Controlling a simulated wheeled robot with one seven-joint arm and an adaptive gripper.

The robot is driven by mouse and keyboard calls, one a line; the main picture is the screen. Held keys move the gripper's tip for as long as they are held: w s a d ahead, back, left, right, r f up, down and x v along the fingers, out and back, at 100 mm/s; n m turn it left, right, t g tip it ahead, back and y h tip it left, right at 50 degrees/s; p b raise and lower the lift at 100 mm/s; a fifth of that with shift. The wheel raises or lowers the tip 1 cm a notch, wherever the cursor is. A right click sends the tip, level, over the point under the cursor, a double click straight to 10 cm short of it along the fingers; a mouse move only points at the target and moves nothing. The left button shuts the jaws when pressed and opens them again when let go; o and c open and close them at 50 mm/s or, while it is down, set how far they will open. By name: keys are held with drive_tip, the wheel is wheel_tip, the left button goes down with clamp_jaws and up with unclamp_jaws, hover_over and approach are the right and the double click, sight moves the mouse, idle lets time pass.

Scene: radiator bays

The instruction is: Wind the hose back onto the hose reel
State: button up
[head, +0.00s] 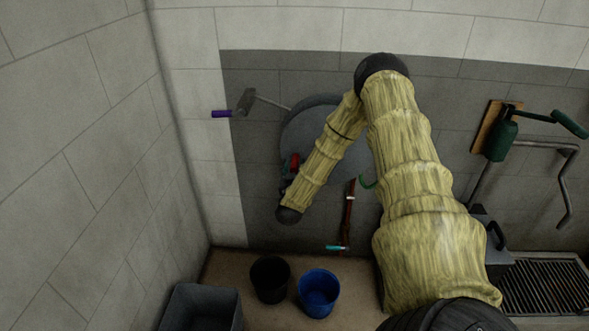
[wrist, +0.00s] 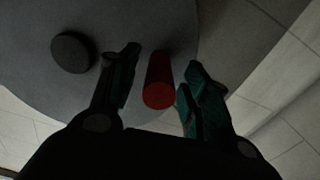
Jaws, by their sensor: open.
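The hose reel is a round grey disc (head: 312,112) on the dark part of the back wall, partly hidden behind my arm. It fills much of the wrist view (wrist: 150,20). A red handle (wrist: 158,88) stands out from the disc; it also shows in the head view (head: 294,163). My gripper (wrist: 163,62) is open, with one teal-padded finger on each side of the red handle; I cannot tell whether either touches it. A reddish-brown hose length (head: 348,210) hangs below the reel, with a teal end (head: 337,247) near the floor.
A black bucket (head: 270,279), a blue bucket (head: 318,292) and a grey bin (head: 202,308) stand below. A purple-handled grey tool (head: 244,102) is left of the reel. A green pump-like fixture (head: 502,140) and floor grate (head: 545,287) are at right. The side wall is close at left.

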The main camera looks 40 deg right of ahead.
clamp_jaws()
drive_tip(key=shift+f, duration=0.15)
drive_tip(key=shift+s+d+f+n, duration=0.2)
drive_tip(key=shift+s+f+n, duration=0.05)
drive_tip(key=shift+f+n, duration=0.5)
drive_tip(key=s+d+f+n+b, duration=0.4)
drive_tip(key=s+d+f+n, duration=0.2)
drive_tip(key=n, duration=0.6)
drive_tip(key=shift+s+d+f, duration=0.4)
drive_tip(key=shift+s+d, duration=0.15)
drive_tip(key=shift+s, duration=0.45)
unclamp_jaws()
